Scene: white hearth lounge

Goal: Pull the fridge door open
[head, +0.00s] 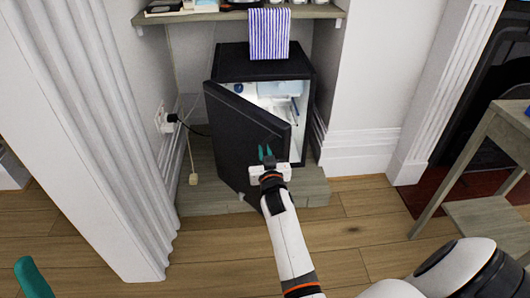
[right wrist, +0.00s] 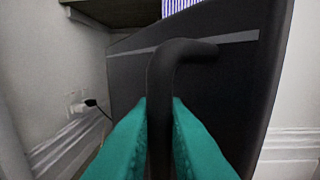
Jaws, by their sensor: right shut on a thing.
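The small black fridge (head: 262,62) stands on a low wooden platform, with its lit white interior showing. Its black door (head: 236,135) is partly open and swung out toward the front left. In the right wrist view the door (right wrist: 240,85) fills the middle, with a dark curved handle (right wrist: 162,85) on it. My right gripper (head: 266,153) is at the door's right edge, and its teal fingers (right wrist: 160,130) are shut on the handle from both sides. At the lower left of the head view a teal part of my left gripper (head: 33,278) shows; its jaw state is unclear.
A shelf (head: 215,15) with a striped towel (head: 269,33) hangs above the fridge. A white fluted column (head: 85,120) stands left, with a plug (head: 170,118) and cord behind it. A wooden side table (head: 480,150) is at right. Floor (head: 230,255) in front is clear.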

